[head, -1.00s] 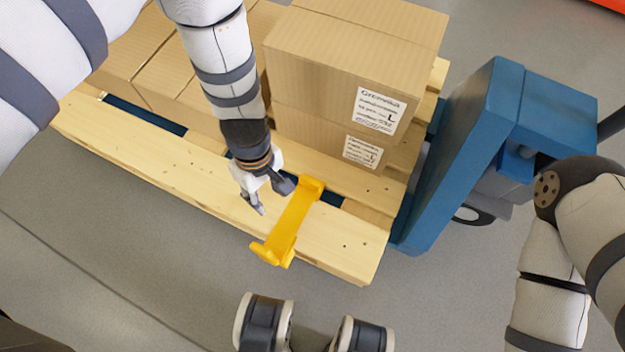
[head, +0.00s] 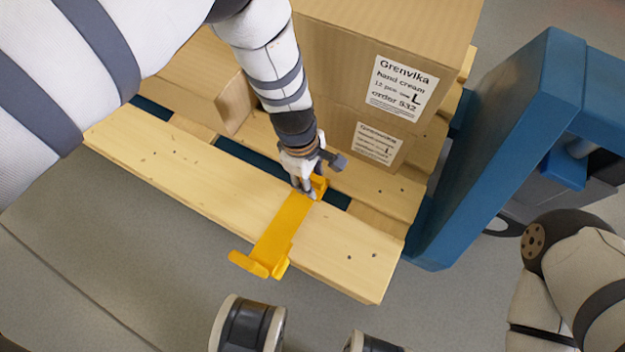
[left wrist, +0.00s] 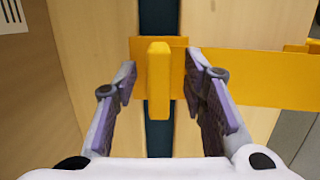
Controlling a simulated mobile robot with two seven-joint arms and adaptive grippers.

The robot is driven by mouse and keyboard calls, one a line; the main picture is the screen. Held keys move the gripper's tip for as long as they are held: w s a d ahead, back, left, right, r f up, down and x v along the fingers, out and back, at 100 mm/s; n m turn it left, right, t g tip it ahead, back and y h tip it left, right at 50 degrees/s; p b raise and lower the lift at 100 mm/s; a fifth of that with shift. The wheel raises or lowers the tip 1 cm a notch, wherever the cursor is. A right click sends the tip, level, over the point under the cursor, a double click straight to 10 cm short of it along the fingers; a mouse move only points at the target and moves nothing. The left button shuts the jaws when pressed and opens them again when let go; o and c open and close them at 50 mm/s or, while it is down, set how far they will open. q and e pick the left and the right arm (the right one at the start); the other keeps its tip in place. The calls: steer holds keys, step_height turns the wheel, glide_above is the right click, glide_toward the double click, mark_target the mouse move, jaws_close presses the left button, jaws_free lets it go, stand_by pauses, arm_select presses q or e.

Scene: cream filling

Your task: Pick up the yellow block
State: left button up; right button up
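The yellow block (head: 280,232) is a long bar with raised ends lying across the front boards of the wooden pallet (head: 190,178). My left gripper (head: 318,180) is at the far end of the bar, nearest the boxes. In the left wrist view, the gripper (left wrist: 161,78) is open, with one finger on each side of an upright tab of the yellow block (left wrist: 158,80). Gaps show between the tab and both fingers. My right arm is at the right edge of the head view, and its gripper is out of view.
Cardboard boxes (head: 345,70) with white labels stand on the pallet right behind my left gripper. A blue pallet jack (head: 500,150) stands at the pallet's right. Grey floor (head: 110,290) lies open in front. A dark gap runs between the boards beneath the gripper.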

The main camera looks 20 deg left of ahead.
arm_select(q)
steer(key=shift+r, duration=0.15)
steer(key=shift+c, duration=0.5)
jaws_close()
